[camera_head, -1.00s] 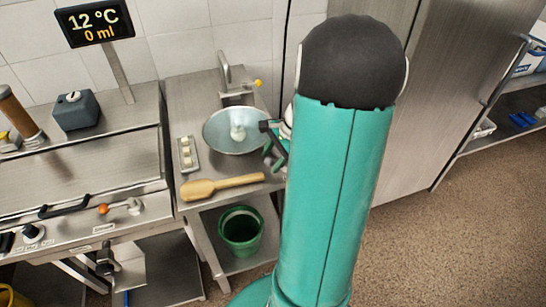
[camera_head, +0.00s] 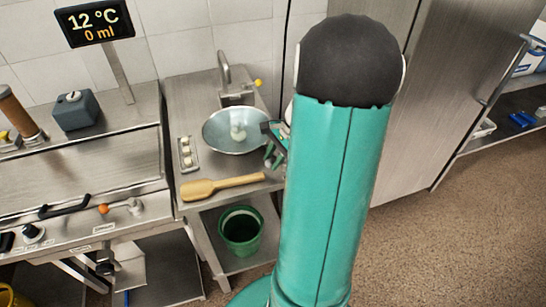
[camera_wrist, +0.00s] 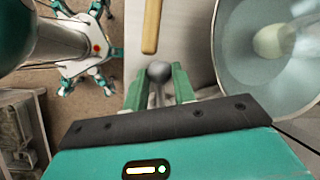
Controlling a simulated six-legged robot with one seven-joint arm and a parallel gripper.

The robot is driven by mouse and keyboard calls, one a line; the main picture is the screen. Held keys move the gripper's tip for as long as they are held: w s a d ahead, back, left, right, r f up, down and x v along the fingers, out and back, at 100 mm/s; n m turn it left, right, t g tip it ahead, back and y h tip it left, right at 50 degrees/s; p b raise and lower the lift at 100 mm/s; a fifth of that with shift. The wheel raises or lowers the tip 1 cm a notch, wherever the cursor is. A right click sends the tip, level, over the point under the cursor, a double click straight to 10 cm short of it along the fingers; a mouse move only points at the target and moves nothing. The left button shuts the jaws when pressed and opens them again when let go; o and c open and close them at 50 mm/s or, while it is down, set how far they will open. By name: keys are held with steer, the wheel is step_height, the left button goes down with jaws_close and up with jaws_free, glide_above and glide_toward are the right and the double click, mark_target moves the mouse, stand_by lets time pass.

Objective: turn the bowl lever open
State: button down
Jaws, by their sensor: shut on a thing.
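The wide metal bowl (camera_head: 216,137) stands on the steel counter beside the tap in the head view, with a pale rounded thing at its middle. The wrist view shows the bowl's wall (camera_wrist: 238,62) at the upper right. The bowl lever's grey ball knob (camera_wrist: 158,72) sits between the green fingers of my gripper (camera_wrist: 158,88). My gripper is shut on the lever. In the head view my gripper (camera_head: 272,150) is at the bowl's right side, partly hidden by my arm. The lever cannot be made out clearly there.
A wooden paddle (camera_head: 222,186) lies in front of the bowl, and its handle (camera_wrist: 151,28) shows in the wrist view. A small tray (camera_head: 187,155) lies left of the bowl. A tap (camera_head: 224,72) stands behind. A green bucket (camera_head: 240,245) is on the lower shelf.

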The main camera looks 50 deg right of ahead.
steer(key=n, duration=0.1)
steer(key=s+n+g, duration=0.1)
steer(key=n, duration=0.2)
steer(key=shift+s+a+n+g+y, duration=0.2)
steer(key=shift+s+n+g+y, duration=0.2)
steer(key=n, duration=0.1)
steer(key=s+n+g, duration=0.1)
steer(key=n, duration=0.1)
steer(key=shift+s+d+n+g, duration=0.15)
steer(key=shift+n+g, duration=0.15)
steer(key=n, duration=0.1)
steer(key=s+n+g, duration=0.1)
steer(key=n, duration=0.1)
steer(key=d+n, duration=0.1)
steer(key=shift+s+n+g, duration=0.25)
steer(key=shift+n+g, duration=0.05)
steer(key=shift+g, duration=0.1)
steer(key=shift+s+d+n+g+h, duration=0.3)
steer(key=shift+n+g+h, duration=0.1)
steer(key=shift+n, duration=0.65)
steer(key=shift+s+d+n+g+h, duration=0.2)
steer(key=shift+d+n+g+h, duration=0.15)
steer(key=shift+n, duration=0.7)
steer(key=c, duration=1.1)
jaws_free()
steer(key=shift+c, duration=0.2)
steer(key=shift+r, duration=0.1)
steer(key=v, duration=1.3)
steer(key=shift+r, duration=0.3)
